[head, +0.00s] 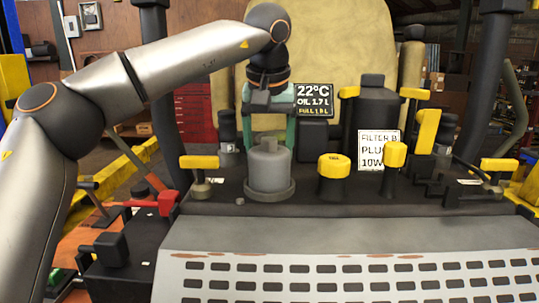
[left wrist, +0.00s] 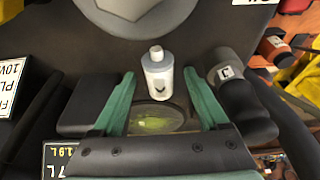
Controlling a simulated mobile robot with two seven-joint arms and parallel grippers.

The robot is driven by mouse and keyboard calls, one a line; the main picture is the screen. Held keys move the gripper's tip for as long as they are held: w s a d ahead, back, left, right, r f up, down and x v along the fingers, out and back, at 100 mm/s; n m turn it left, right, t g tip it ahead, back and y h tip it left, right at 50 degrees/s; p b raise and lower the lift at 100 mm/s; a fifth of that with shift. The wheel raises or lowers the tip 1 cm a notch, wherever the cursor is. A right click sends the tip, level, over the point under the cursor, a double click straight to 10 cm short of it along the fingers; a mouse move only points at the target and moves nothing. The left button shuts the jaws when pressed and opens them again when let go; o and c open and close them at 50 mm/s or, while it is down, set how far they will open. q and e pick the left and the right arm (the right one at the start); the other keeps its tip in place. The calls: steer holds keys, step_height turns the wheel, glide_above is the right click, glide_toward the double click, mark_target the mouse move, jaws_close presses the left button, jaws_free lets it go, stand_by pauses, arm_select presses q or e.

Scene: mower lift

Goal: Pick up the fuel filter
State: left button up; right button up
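A small white bottle-shaped part (left wrist: 158,75) with a dark mark stands between my left fingertips in the left wrist view. It may be the fuel filter, but I cannot read its mark. My left gripper (left wrist: 160,80) is open, its green fingers either side of the part with gaps visible. In the head view my left gripper (head: 268,135) points down behind a grey canister (head: 268,165) on a round base, which hides the fingertips and the white part. My right gripper is in neither view.
A dark cylinder with a white label (left wrist: 232,78) stands close beside one finger. A round dish with yellowish liquid (left wrist: 158,118) lies near the palm. Yellow-topped levers (head: 334,167) and a sign (head: 378,149) stand to the right. The perforated plate (head: 350,235) in front is clear.

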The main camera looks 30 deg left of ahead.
arm_select(q)
jaws_close()
stand_by(0.4)
steer(key=shift+r, duration=0.1)
